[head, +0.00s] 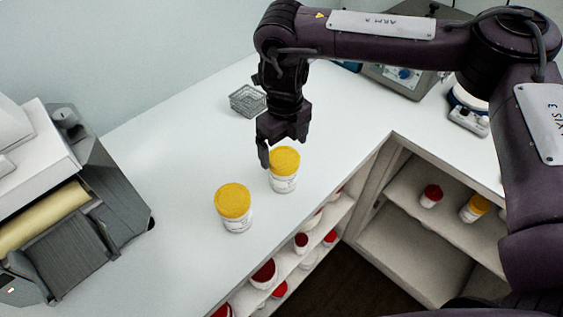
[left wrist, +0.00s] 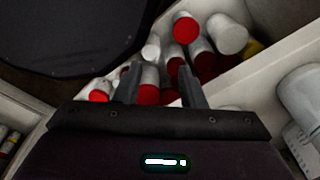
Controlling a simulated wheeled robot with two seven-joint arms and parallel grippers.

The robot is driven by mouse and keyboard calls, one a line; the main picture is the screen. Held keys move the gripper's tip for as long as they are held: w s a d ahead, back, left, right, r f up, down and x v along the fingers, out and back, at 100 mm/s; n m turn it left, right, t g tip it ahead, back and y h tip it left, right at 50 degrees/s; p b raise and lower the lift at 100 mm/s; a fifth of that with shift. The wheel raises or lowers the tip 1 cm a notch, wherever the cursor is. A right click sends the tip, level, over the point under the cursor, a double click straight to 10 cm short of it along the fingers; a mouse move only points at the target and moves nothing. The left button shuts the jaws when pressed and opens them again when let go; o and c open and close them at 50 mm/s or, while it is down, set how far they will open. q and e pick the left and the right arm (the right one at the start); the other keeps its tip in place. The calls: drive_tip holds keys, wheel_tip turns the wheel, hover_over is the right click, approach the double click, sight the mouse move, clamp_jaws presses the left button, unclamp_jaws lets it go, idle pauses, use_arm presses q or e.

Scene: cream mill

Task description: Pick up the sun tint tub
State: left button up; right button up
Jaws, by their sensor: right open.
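Two white tubs with yellow lids stand upright on the white counter in the head view: a nearer one (head: 236,210) and a farther one (head: 284,175). Their labels are too small to read, so I cannot tell which is the sun tint tub. My right gripper (head: 280,150) is open and points down just above and behind the farther tub. One finger hangs beside the left edge of its lid; I cannot tell whether it touches. My left gripper (left wrist: 160,88) shows only in the left wrist view, its two fingers apart, with red-and-white tubs (left wrist: 149,84) beyond them.
Shelves under the counter (head: 150,190) hold several red-lidded tubs (head: 264,273) and a yellow-lidded one (head: 475,208). A grey machine with a roller (head: 75,215) stands at left. Grey equipment (head: 398,75) stands at the back.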

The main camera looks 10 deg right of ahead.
sight(285, 158)
drive_tip(key=f+p, duration=0.1)
drive_tip(key=s+f+p, duration=0.1)
drive_tip(key=shift+s+a+f, duration=0.1)
drive_tip(key=shift+s+f, duration=0.2)
drive_tip(key=shift+f, duration=0.05)
wheel_tip(285, 158, down, 2)
drive_tip(key=shift+a+f+p, duration=0.1)
drive_tip(key=shift+f+p, duration=0.15)
drive_tip(key=shift+p, duration=0.05)
drive_tip(key=shift+w+f, duration=0.1)
drive_tip(key=shift+f, duration=0.35)
drive_tip(key=shift+c, duration=0.2)
use_arm(q)
drive_tip(key=s+r, duration=0.2)
drive_tip(key=shift+s+r, duration=0.15)
drive_tip(key=shift+r, duration=0.2)
use_arm(e)
drive_tip(key=c, duration=1.1)
drive_tip(key=shift+c, duration=0.2)
